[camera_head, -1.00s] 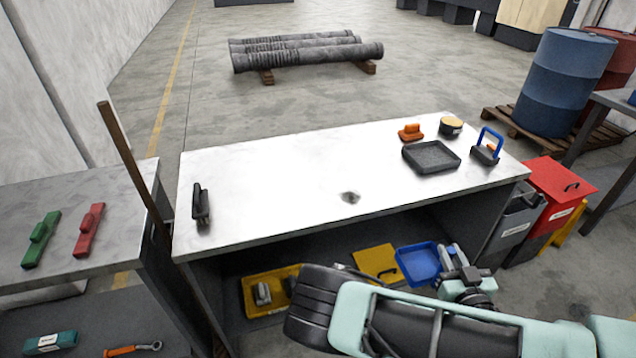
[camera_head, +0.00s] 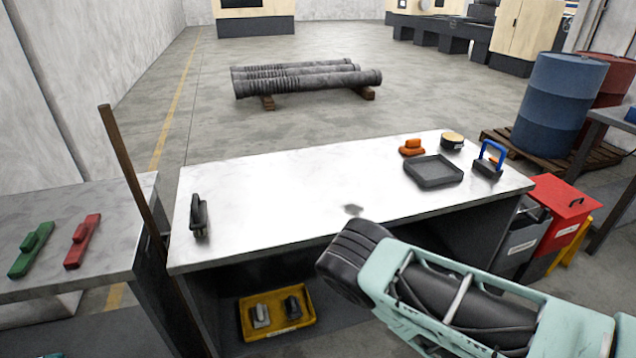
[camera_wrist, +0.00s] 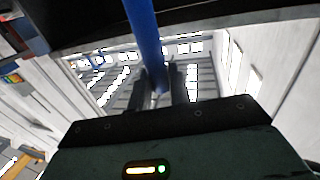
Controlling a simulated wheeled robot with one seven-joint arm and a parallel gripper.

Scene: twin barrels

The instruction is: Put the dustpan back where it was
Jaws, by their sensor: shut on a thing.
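In the wrist view a blue bar (camera_wrist: 143,30), seemingly the dustpan's handle, runs down between the two dark fingers of my gripper (camera_wrist: 161,80). My gripper is shut on it. The dustpan's pan cannot be made out in the wrist view. In the head view neither the dustpan nor my gripper shows; my own arm covers the lower right part of the bench.
The bench top (camera_head: 270,200) has a clear middle. A black tray (camera_head: 433,171), orange object (camera_head: 412,148), round tin (camera_head: 452,141) and blue-handled tool (camera_head: 488,160) stand at right, a black tool (camera_head: 198,215) at left. A yellow tray (camera_head: 247,322) sits below; a pole (camera_head: 130,170) leans left.

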